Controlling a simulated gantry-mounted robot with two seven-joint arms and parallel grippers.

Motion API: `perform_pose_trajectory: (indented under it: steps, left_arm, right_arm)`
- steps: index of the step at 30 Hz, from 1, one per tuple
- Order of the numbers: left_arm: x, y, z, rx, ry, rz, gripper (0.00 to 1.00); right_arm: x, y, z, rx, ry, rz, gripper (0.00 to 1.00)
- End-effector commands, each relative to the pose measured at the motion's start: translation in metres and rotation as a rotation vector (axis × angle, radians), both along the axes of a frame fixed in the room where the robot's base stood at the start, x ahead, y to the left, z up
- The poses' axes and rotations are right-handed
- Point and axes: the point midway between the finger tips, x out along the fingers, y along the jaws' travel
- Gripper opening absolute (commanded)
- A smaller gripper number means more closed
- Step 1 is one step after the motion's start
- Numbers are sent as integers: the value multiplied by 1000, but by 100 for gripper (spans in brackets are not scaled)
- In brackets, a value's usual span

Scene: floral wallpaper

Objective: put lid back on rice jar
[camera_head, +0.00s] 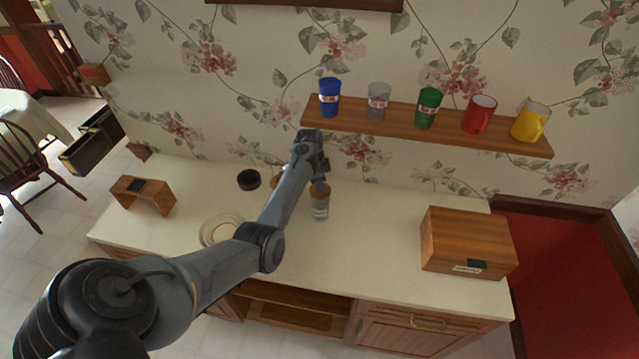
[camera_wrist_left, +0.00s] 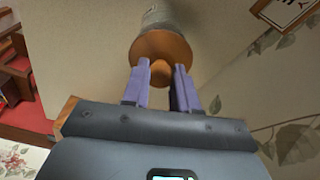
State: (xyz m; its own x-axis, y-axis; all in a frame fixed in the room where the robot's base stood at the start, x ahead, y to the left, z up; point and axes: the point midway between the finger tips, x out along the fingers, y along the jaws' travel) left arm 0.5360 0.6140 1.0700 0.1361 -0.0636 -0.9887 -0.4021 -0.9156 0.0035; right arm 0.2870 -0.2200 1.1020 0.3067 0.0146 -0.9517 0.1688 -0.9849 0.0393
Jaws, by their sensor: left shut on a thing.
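A clear jar (camera_head: 320,209) with a pale label stands on the counter near the wall, right of my forearm. A round wooden lid (camera_head: 320,190) is at its mouth; I cannot tell whether it is fully seated. In the left wrist view the lid (camera_wrist_left: 160,44) shows its round knob, with the jar (camera_wrist_left: 160,14) directly beyond it. My left gripper (camera_head: 320,184) is above the jar, and its purple fingers (camera_wrist_left: 162,74) are shut on the lid's knob. The jar's label is too small to read. My right gripper is not in view.
Another jar, with a brownish top (camera_head: 276,182), is mostly hidden behind my arm. A black round container (camera_head: 249,180), a plate (camera_head: 216,226) and a wooden stand (camera_head: 146,192) are to the left. A wooden box (camera_head: 468,242) is right. A shelf (camera_head: 452,133) with several cups is above.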

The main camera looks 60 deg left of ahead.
Motion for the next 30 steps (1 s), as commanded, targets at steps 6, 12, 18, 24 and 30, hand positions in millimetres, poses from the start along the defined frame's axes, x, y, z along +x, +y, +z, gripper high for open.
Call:
perform_pose_trajectory:
  steps: [6, 12, 18, 24, 30]
  left_arm:
    - [0, 0, 1, 0, 0, 0, 0]
    - [0, 0, 1, 0, 0, -1, 0]
    - [0, 0, 1, -1, 0, 1, 0]
    - [0, 0, 0, 0, 0, 1, 0]
    - [0, 0, 0, 0, 0, 0, 0]
  right_arm:
    - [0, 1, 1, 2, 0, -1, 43]
    - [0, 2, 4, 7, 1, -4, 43]
    - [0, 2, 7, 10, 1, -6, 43]
    - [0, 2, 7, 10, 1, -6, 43]
    - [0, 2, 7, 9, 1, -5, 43]
